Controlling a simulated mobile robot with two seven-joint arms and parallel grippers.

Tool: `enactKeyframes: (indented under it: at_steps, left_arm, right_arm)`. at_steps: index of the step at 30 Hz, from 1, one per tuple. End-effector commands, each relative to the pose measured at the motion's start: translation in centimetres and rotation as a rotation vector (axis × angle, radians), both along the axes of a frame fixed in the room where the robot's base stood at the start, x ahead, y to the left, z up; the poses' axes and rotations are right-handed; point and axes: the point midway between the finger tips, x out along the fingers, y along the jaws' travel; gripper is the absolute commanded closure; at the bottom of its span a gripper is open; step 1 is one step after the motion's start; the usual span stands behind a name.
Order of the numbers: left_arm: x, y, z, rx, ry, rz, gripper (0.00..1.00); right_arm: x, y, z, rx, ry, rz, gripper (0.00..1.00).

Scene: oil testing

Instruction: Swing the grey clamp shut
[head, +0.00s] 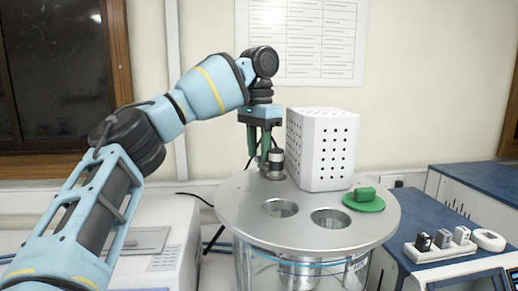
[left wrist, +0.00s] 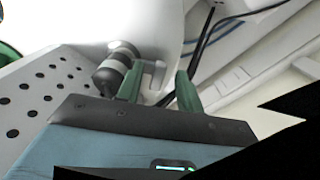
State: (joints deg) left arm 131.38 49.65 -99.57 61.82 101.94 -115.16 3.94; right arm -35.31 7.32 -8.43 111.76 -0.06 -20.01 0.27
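My left gripper (head: 258,156) points down at the back left rim of the round metal lid (head: 240,212). Its green fingers stand apart in the left wrist view (left wrist: 158,82). A small grey bracket-like piece (left wrist: 157,74), which looks like the grey clamp, shows in the gap, nearer the left-hand finger. I cannot tell whether a finger touches it. A grey and black cylinder (head: 276,166) stands upright on the lid just right of the fingers; it also shows in the left wrist view (left wrist: 111,72). The clamp's hinge is hidden. My right gripper is in neither view.
A white perforated box (head: 322,150) stands on the lid, close right of the gripper. The lid has two open round holes (head: 280,208) in front and a green knobbed cover (head: 364,201) at right. Dark cables (left wrist: 200,45) run behind.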

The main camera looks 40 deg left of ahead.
Motion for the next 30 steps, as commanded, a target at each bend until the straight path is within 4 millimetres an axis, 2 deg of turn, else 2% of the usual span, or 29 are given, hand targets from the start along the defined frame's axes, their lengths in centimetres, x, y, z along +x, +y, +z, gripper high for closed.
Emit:
enactKeyframes:
  at_steps: [11,24,30]
  left_arm:
    - [0.1,-0.1,0.4,0.001,0.003,-0.003,0.64]
    - [0.0,0.0,5.5,0.003,0.001,0.002,0.64]
    - [0.1,0.0,6.7,0.000,0.007,0.000,0.64]
  right_arm:
    - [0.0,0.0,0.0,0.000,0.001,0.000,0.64]
    - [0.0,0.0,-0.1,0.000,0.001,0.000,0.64]
    - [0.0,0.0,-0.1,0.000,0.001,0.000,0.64]
